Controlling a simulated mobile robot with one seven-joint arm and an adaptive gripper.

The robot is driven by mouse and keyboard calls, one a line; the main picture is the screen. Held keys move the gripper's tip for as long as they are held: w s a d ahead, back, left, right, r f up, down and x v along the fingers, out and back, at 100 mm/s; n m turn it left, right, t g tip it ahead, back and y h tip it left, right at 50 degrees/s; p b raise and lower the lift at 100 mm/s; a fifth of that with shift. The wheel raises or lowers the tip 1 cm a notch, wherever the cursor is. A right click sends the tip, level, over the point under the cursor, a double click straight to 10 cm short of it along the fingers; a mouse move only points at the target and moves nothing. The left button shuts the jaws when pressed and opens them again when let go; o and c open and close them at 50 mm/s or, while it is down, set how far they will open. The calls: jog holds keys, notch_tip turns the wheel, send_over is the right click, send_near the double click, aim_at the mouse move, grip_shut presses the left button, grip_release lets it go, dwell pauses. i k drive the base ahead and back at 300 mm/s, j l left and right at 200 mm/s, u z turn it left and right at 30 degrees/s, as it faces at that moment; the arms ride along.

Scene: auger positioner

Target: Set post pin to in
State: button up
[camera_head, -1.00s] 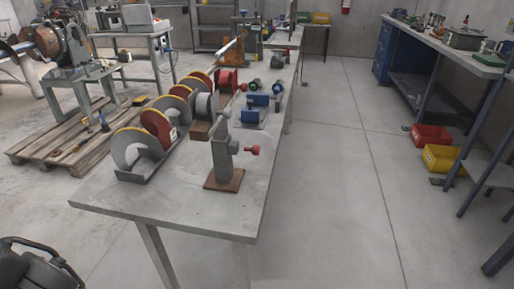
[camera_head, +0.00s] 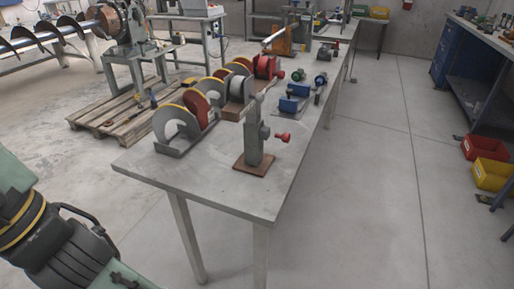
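A grey-green post (camera_head: 254,138) stands upright on a brown base plate (camera_head: 251,169) near the front end of the long workbench. A red knob (camera_head: 283,137) sticks out from the right side of the post on a short pin, with a gap between the knob and the post. How deep the pin sits is too small to tell. A pale lever with a round end (camera_head: 267,88) slants up from the top of the post. Part of my arm (camera_head: 60,240) shows at the lower left, well apart from the post. My gripper's fingers are not in view.
The workbench (camera_head: 185,178) carries auger flights (camera_head: 176,124) left of the post and blue blocks (camera_head: 292,104) behind it. A pallet (camera_head: 112,123) lies left of the bench. The floor (camera_head: 365,190) to the right is clear up to the red bin (camera_head: 484,148) and yellow bin (camera_head: 494,175).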

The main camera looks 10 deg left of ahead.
aim_at(285, 137)
jog(key=i+z, duration=0.25)
jog(key=z, duration=0.2)
jog(key=i+z, duration=0.25)
jog(key=z, duration=0.25)
